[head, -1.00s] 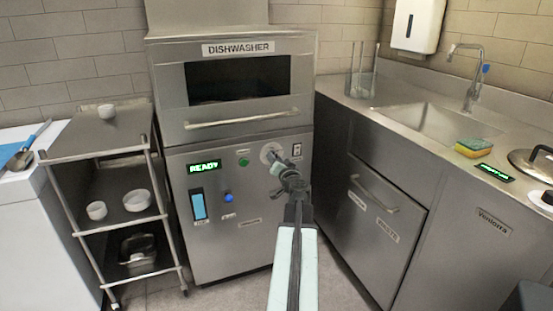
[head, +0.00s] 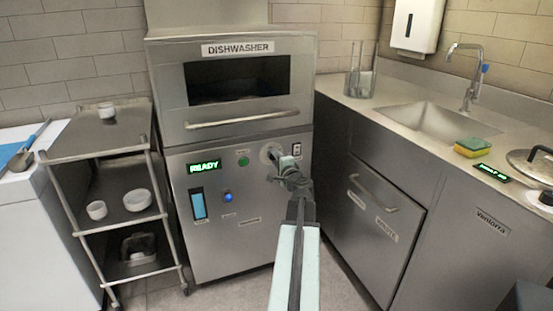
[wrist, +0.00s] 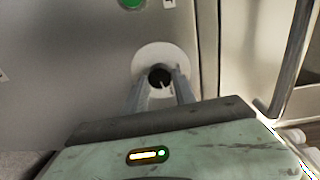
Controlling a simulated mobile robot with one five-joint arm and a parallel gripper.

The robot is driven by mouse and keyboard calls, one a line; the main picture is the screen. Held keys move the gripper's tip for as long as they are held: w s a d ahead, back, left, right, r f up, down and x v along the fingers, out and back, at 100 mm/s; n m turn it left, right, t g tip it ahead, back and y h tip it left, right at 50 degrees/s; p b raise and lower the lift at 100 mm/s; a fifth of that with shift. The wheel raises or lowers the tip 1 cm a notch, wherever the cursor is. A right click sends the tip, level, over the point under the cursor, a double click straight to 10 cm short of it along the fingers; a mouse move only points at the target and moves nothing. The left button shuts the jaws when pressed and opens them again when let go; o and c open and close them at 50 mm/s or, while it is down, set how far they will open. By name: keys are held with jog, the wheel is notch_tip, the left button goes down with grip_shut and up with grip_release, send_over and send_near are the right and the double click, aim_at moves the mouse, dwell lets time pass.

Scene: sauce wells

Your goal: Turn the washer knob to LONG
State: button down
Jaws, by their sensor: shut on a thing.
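The dishwasher (head: 232,61) stands at the back, with a green READY display (head: 204,166) on its lower panel. The washer knob, a small dark knob on a round pale dial plate, sits at the panel's upper right; it shows in the wrist view (wrist: 160,76) on its plate (wrist: 150,57). My gripper (head: 275,157) reaches it from the front, and in the wrist view the fingers (wrist: 161,84) are shut on the knob from both sides. A short pale pointer mark shows on the knob, pointing down and slightly right. Dial lettering is not readable.
A green button (head: 244,161) and a blue button (head: 228,197) are on the panel left of the knob. A rocker switch (head: 297,149) is just right of it. A steel cart (head: 75,153) stands left; the sink counter (head: 405,118) stands right.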

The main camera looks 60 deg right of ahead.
jog(key=m, duration=1.1)
jog(key=shift+s+d+f+m+t+y+b, duration=0.1)
jog(key=shift+s+f+m+t+y+b, duration=0.05)
jog(key=shift+m+t+y+b, duration=0.2)
jog(key=shift+m, duration=0.25)
jog(key=c, duration=1)
grip_release()
jog(key=v, duration=0.7)
jog(key=shift+s+a, duration=0.25)
jog(key=shift+s, duration=0.05)
